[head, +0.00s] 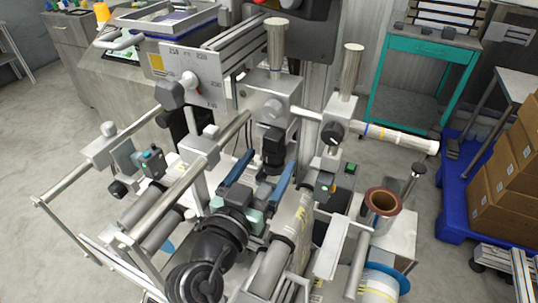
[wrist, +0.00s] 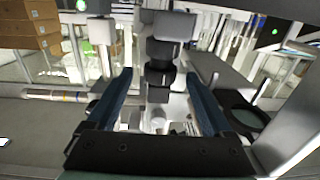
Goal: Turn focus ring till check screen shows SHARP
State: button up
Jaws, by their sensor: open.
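My gripper (head: 270,161) has two blue fingers and is open. In the wrist view the open fingers (wrist: 159,75) stand on either side of a stacked black and grey cylinder. Its dark ribbed band, which looks like the focus ring (wrist: 160,50), lies between or just beyond the fingertips. The same black cylinder, the likely focus ring (head: 273,146), hangs under a grey housing in the head view, close to the fingertips. I cannot tell whether either finger touches it. No screen reading SHARP is legible, and I cannot tell which small display is the check screen.
A grey housing (head: 270,98) with a metal post stands above the ring. A dial plate (head: 190,75) is at its left. Metal rollers and rails crowd around my arm. A brown-rimmed reel (head: 382,201) is at right. Cardboard boxes (head: 505,170) stand on a blue pallet farther right.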

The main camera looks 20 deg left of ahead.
jog(key=shift+w, duration=0.75)
grip_shut()
jog(key=y+p, duration=0.1)
jog(key=n+p, duration=0.1)
jog(key=p, duration=0.1)
jog(key=shift+d+r+y, duration=0.15)
jog(key=shift+r+y, duration=0.1)
jog(key=shift+y, duration=0.15)
jog(key=n+y+p, duration=0.1)
jog(key=p, duration=0.1)
jog(key=shift+g+y+p, duration=0.3)
jog(key=shift+p, duration=0.05)
jog(key=shift+n+y+p, duration=0.4)
jog(key=shift+y+p, duration=0.1)
jog(key=shift+p, duration=0.75)
jog(key=shift+f+p, duration=0.1)
jog(key=shift+p, duration=0.3)
jog(key=shift+f+y+p, duration=0.2)
jog(key=shift+y+p, duration=0.1)
jog(key=shift+p, duration=0.1)
